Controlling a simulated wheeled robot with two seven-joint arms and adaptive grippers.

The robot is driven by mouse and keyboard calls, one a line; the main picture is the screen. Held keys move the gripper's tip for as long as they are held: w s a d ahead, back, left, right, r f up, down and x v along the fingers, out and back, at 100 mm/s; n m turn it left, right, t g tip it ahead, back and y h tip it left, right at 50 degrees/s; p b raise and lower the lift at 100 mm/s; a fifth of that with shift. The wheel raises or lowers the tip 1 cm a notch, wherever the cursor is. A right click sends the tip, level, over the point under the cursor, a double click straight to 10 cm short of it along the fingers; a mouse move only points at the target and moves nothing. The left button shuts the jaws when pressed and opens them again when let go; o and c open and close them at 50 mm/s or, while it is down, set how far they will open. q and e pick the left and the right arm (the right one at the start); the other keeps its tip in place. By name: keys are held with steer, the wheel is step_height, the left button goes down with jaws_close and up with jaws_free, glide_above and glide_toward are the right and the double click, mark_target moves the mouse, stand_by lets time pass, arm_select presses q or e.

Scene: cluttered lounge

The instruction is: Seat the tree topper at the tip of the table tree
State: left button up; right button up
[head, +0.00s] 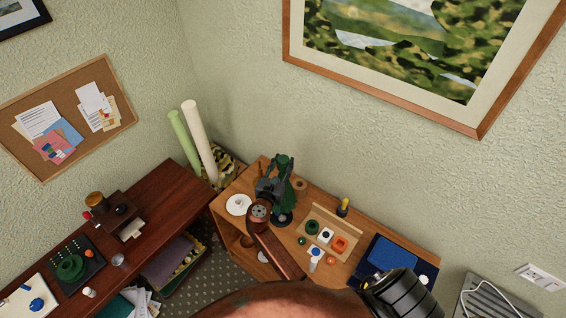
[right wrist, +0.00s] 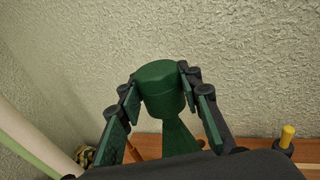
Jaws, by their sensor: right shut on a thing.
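The table tree (head: 290,196) is dark green and stands on the wooden cabinet top, partly hidden by my right gripper (head: 270,186). A dark green, rounded cap-like piece, which looks like the tree topper (head: 283,160), is at the tree's upper end. In the right wrist view the topper (right wrist: 158,82) is between the two fingers of my right gripper (right wrist: 160,95), which are shut on it. The green cone of the tree (right wrist: 178,138) is directly below it. I cannot tell whether the topper is fully seated or just above the tip.
On the cabinet, a white dish (head: 239,205) is left of the tree and a brown pot (head: 300,185) is close on its right. A wooden tray (head: 345,228) with small items and a blue case (head: 392,255) stand further right. Tall rolls (head: 200,140) lean behind left.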

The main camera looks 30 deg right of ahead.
mark_target(283, 159)
steer(key=shift+f+b, duration=0.7)
steer(key=shift+f, duration=0.45)
steer(key=o, duration=1.1)
steer(key=shift+r, duration=0.1)
step_height(283, 159, up, 10)
steer(key=shift+f, duration=0.1)
